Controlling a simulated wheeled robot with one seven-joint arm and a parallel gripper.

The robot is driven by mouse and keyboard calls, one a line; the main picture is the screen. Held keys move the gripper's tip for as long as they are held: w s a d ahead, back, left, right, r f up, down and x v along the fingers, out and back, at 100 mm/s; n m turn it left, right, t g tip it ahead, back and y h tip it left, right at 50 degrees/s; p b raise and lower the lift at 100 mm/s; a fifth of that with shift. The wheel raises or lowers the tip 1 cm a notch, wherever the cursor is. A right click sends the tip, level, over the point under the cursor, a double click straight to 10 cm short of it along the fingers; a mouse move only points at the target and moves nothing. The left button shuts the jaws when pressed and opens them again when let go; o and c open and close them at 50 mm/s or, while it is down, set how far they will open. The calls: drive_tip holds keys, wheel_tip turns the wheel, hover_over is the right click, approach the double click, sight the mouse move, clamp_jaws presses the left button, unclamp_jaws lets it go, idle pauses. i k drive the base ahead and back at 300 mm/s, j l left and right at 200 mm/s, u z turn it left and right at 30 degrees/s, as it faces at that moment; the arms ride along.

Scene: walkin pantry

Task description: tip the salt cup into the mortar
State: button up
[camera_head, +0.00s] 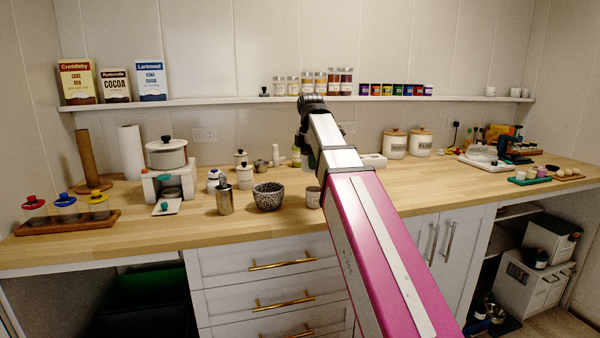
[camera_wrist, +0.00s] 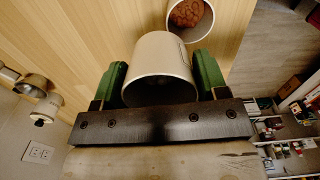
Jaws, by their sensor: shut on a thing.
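My gripper (camera_wrist: 160,78) has green fingers on both sides of a pale grey-white cup (camera_wrist: 158,52) and is shut on it. The cup's dark round end faces the wrist camera; I cannot make out any salt in it. The mortar (camera_head: 268,197), a speckled grey stone bowl, stands upright on the counter left of my arm in the head view. It does not show in the wrist view. My arm hides the gripper in the head view. A grey cup (camera_head: 313,197) shows beside my arm there; I cannot tell whether it is the held one.
Another cup with reddish-brown contents (camera_wrist: 189,14) stands beyond the held cup. A metal cup (camera_head: 224,200) is left of the mortar, with lidded jars (camera_head: 244,176) behind. The counter's front (camera_head: 262,226) is bare. A shelf (camera_head: 230,101) runs along the wall.

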sight(268, 196)
drive_tip(key=k, duration=1)
